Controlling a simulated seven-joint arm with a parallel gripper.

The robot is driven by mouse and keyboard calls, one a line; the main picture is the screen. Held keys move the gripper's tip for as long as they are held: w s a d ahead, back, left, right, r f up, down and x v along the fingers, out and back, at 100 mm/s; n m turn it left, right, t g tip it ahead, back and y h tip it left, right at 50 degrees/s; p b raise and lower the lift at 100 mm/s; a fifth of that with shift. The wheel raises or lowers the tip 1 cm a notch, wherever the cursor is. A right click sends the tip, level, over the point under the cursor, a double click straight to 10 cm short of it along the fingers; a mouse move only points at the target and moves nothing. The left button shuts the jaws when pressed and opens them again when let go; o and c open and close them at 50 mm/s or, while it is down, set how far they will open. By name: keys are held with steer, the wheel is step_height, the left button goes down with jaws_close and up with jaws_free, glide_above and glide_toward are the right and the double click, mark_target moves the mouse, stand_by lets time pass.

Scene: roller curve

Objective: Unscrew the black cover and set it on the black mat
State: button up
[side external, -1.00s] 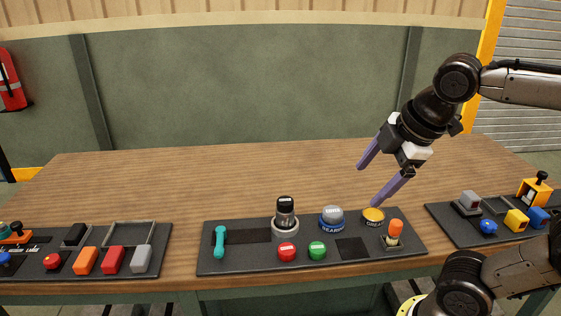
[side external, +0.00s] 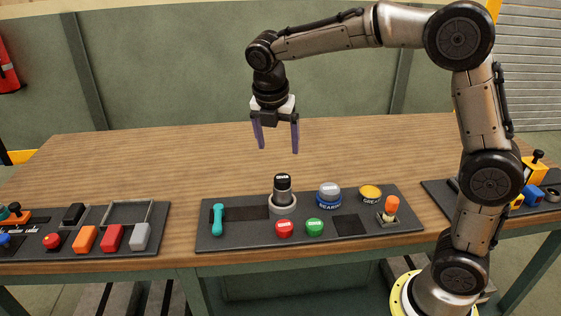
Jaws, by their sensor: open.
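The black cover (side external: 283,178) is a small dark cap with a white label, on top of a grey cylinder (side external: 283,193) that stands upright in a pale round base (side external: 283,206). These sit on the dark middle board (side external: 235,239). A black square mat (side external: 351,225) lies on the same board, right of the green button, and is bare. My gripper (side external: 276,149) has two purple fingers, apart and pointing down. It is empty, above and apart from the cover.
The middle board also holds a teal handle (side external: 217,219), a red button (side external: 284,228), a green button (side external: 315,227), a blue-grey bearing jar (side external: 329,195), a yellow grease tin (side external: 370,193) and an orange-topped lever (side external: 391,206). Side boards flank it. The table behind (side external: 180,160) is clear.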

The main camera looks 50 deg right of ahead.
mark_target(280, 177)
steer(key=x, duration=1.2)
jaws_close()
steer(key=n+t, duration=0.1)
steer(key=n, duration=0.3)
steer(key=shift+n+y, duration=0.3)
steer(key=shift+y, duration=0.1)
steer(key=shift+w+a+n+t+y, duration=0.1)
steer(key=shift+n+t+y, duration=0.3)
steer(key=shift+n, duration=1)
steer(key=shift+n+y, duration=0.4)
steer(key=shift+n, duration=1)
